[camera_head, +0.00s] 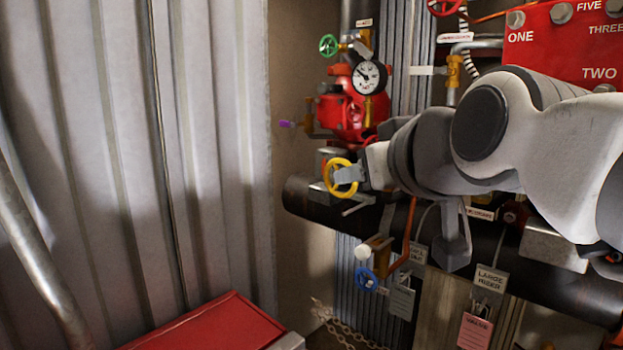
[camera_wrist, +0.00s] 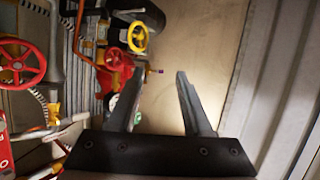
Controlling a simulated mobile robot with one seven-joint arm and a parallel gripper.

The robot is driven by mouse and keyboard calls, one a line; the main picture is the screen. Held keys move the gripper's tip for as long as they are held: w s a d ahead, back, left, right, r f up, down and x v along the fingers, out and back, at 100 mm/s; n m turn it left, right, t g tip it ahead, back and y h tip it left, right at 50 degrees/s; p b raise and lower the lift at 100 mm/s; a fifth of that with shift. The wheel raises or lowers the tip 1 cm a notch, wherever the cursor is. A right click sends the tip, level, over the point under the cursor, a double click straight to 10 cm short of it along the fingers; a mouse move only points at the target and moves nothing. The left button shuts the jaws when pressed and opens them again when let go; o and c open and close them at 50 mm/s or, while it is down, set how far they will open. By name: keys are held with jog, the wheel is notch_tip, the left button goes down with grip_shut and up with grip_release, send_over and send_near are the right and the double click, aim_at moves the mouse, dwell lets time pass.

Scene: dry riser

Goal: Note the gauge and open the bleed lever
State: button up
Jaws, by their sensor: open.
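The gauge (camera_head: 369,77), round with a white face and black rim, is on the red valve body (camera_head: 345,108) in the head view. Its needle and figures are too small to read surely. A thin lever with a purple tip (camera_head: 287,124) sticks out left of that body; no readable label marks it as the bleed lever. The purple tip also shows in the wrist view (camera_wrist: 155,71), small, beyond the fingers and between their tips. My gripper (camera_head: 348,174) is below the gauge, overlapping a yellow handwheel (camera_head: 338,186) in the picture. Its fingers are apart and empty (camera_wrist: 159,76).
A green handwheel (camera_head: 329,45) is above left of the gauge. A blue handwheel (camera_head: 366,280) and hanging tags (camera_head: 491,279) are lower down. A thick dark pipe (camera_head: 305,197) runs behind my arm. Corrugated panels (camera_head: 130,130) stand left, with a red box (camera_head: 215,325) below.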

jog(key=shift+s+d+f+n+g+h, duration=0.15)
jog(key=shift+s+d+f+n+g, duration=0.2)
jog(key=shift+n, duration=0.3)
jog(key=shift+s+d+f+n+g+h, duration=0.15)
jog(key=shift+s+f+n, duration=0.2)
jog(key=shift+n, duration=0.3)
jog(key=n+t+h+b, duration=0.2)
jog(key=n+t+h, duration=0.3)
jog(key=t, duration=0.6)
send_near(366, 54)
jog(key=p+x, duration=0.5)
jog(key=x, duration=0.6)
jog(key=shift+p, duration=0.4)
jog(key=shift+c, duration=0.2)
grip_shut()
